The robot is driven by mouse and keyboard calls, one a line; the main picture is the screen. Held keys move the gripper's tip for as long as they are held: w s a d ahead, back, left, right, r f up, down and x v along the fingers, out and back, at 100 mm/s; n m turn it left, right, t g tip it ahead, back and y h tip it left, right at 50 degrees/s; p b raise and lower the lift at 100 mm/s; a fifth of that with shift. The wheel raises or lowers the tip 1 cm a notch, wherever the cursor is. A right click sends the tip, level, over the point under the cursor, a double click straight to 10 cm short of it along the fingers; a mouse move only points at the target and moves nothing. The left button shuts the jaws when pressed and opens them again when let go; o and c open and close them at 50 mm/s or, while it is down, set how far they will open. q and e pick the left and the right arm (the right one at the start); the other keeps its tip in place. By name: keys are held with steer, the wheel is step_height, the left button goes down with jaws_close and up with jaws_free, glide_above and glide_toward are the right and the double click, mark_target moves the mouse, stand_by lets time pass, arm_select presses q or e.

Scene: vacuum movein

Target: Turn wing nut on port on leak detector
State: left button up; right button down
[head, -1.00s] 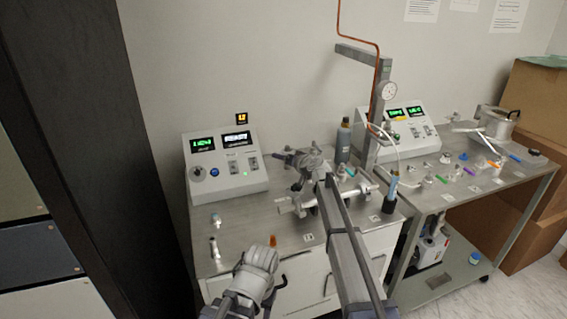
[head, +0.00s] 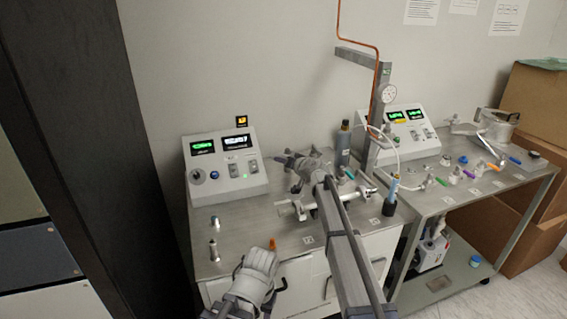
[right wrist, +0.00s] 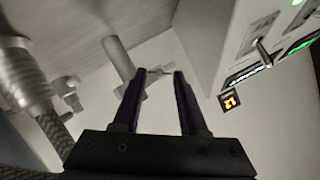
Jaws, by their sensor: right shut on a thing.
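The leak detector, a pale grey box with lit displays (head: 225,168), stands at the left of the near bench. A metal port pipe with clamp parts (head: 294,210) lies to its right. My right gripper (head: 283,158) reaches over this pipe work. In the right wrist view its two dark fingers (right wrist: 158,76) close around a small pale piece, apparently the wing nut (right wrist: 158,71), beside a grey pipe (right wrist: 118,58). The nut's wings are hard to make out. My left gripper (head: 258,270) is low at the bench's front edge; its fingers are not clear.
A dark bottle (head: 343,143) and an upright metal post (head: 381,100) with a gauge stand behind the pipe work. A second bench (head: 450,196) with a similar box and small parts is at right.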

stand_by(0.3)
steer(key=shift+s+a+r+n+h+p, duration=0.1)
steer(key=shift+a+n+h+p, duration=0.1)
steer(key=shift+n+h+p, duration=0.7)
steer(key=shift+a+n+t+h, duration=0.15)
steer(key=shift+n+t+h, duration=0.15)
steer(key=shift+n+h, duration=0.8)
steer(key=shift+n+y, duration=0.3)
steer(key=shift+n, duration=0.1)
steer(key=shift+c, duration=2.2)
jaws_free()
steer(key=shift+s, duration=0.1)
steer(key=p+v, duration=0.2)
steer(key=v, duration=0.5)
steer(key=shift+s+p, duration=0.25)
steer(key=shift+p, duration=0.05)
